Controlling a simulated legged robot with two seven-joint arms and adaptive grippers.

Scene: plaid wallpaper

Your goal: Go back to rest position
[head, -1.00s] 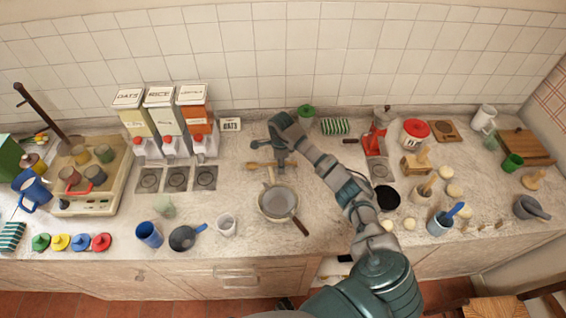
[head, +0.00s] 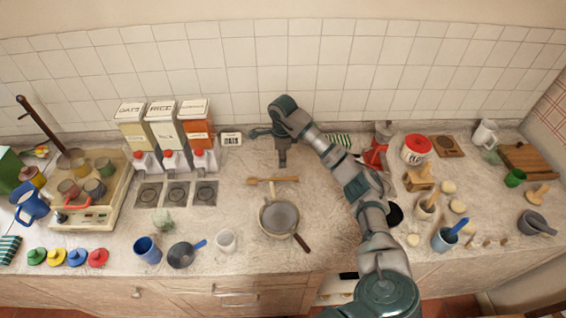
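My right arm reaches in from the bottom right across the counter. My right gripper (head: 268,150) is raised near the back of the counter, left of centre. Its two fingers look spread, one to the left and one downward, with nothing between them. My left gripper is not in view.
Food dispensers (head: 165,125) stand at the back left, beside a small label sign (head: 231,139). The counter around the spoon is clear.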

